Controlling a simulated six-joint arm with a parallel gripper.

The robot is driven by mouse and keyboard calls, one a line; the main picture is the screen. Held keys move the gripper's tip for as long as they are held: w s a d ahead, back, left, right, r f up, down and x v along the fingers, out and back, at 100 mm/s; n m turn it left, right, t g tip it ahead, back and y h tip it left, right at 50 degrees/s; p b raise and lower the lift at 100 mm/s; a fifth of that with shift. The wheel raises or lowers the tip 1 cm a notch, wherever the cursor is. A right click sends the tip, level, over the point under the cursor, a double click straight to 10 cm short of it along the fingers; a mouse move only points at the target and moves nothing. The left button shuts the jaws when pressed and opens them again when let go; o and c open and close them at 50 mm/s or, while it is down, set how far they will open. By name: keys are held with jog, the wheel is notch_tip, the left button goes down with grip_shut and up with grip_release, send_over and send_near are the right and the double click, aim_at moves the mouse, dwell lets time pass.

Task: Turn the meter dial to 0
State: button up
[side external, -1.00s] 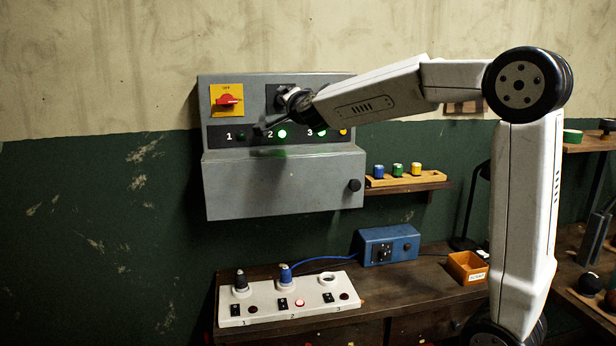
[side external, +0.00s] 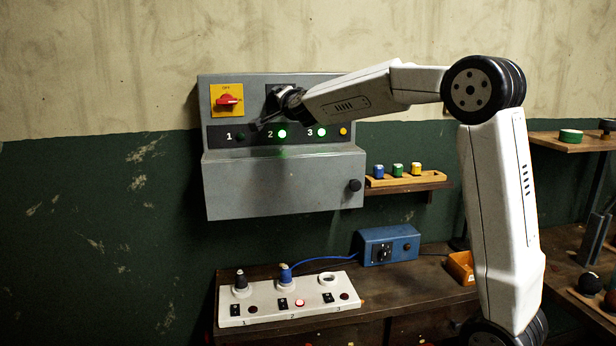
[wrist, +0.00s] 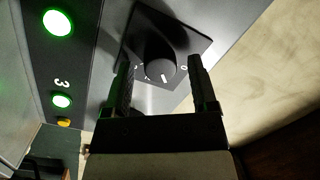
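A round black dial (wrist: 150,58) on a dark square plate sits on the front of the grey wall cabinet (side external: 280,185). Its white pointer line is directed toward the lower edge in the wrist view, beside a small white 0 mark (wrist: 184,68). My gripper (wrist: 160,66) is open, with one finger on each side of the dial; gaps show, and I cannot tell any contact. In the side view, my gripper (side external: 265,122) is at the cabinet's upper panel and partly hides the dial plate (side external: 273,98). A blue box (side external: 388,245) with its own black knob stands on the bench.
A red switch (side external: 228,101) on a yellow plate is left of the dial. Green lamps 2 (side external: 282,134) and 3 (side external: 321,133) glow below; lamp 1 (side external: 240,137) is dark. A white socket strip (side external: 262,308) and an orange bin (side external: 461,267) are on the bench.

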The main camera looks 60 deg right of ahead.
grip_shut()
jog(key=shift+n, duration=0.4)
jog(key=shift+r+n+g, duration=0.15)
jog(key=shift+n+g, duration=0.35)
jog(key=shift+n, duration=3.3)
jog(key=shift+o, duration=1)
grip_release()
